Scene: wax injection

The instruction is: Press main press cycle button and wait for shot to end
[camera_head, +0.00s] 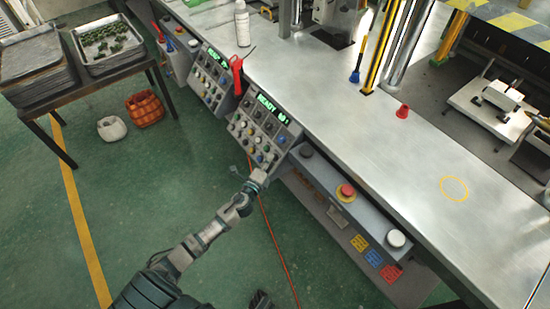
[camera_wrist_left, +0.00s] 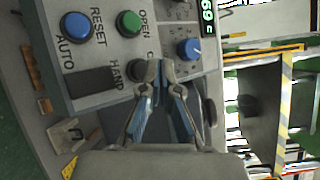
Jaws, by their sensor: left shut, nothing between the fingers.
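The control panel (camera_head: 262,130) with a green READY display stands at the bench's front edge. It carries several knobs and buttons. My left gripper (camera_head: 256,178) is shut and empty, just below and in front of this panel. In the left wrist view its closed fingertips (camera_wrist_left: 160,72) lie over the panel's lower part, beside a dark round button (camera_wrist_left: 138,73) and near the blue knob (camera_wrist_left: 189,49). Contact cannot be told. A black button (camera_head: 307,150), a red mushroom button (camera_head: 346,191) and a white button (camera_head: 396,239) sit on the bench's front strip. Which one is the main cycle button is unclear.
A side table (camera_head: 72,75) holds trays at the left. Green floor (camera_head: 130,190) is open. A dark shape at the bottom edge may be my right gripper.

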